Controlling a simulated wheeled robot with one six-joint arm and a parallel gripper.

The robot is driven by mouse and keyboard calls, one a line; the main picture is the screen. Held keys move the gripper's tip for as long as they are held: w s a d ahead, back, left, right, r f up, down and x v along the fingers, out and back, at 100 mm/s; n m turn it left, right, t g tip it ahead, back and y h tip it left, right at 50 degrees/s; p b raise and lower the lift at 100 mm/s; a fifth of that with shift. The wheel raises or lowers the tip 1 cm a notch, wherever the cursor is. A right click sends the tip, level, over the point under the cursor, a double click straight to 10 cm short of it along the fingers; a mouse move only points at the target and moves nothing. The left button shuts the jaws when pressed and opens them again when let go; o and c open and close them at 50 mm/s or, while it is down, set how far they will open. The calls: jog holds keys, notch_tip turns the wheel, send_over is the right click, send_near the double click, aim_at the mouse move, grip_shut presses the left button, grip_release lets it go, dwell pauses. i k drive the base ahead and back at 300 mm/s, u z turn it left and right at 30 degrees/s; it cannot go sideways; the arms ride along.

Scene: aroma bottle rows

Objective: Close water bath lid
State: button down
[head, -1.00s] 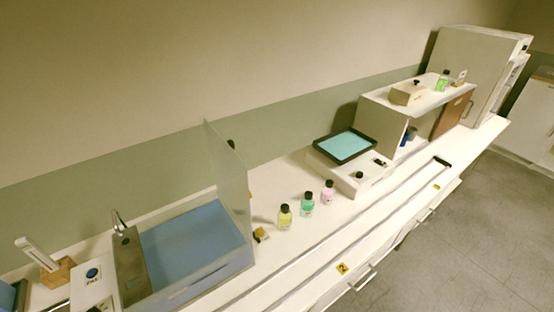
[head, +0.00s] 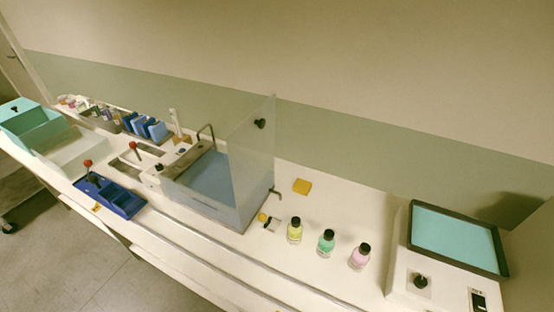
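The water bath (head: 215,180) stands on the white bench left of centre in the head view, a light box with blue water inside. Its clear lid (head: 252,150) stands upright, open, along the bath's right side. A black knob (head: 260,124) sits near the top of the lid. A bent metal tube (head: 206,133) rises at the back of the bath. My gripper is not in view.
Yellow (head: 294,231), green (head: 326,242) and pink (head: 360,257) bottles stand right of the bath. A device with a teal panel (head: 455,240) is at right. A blue tray (head: 118,197) and teal box (head: 32,122) are at left.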

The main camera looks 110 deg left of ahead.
aim_at(261, 123)
jog(key=u, duration=3.5)
jog(key=k, duration=1)
jog(key=u, duration=0.8)
jog(key=i, duration=1.45)
jog(key=z, duration=0.5)
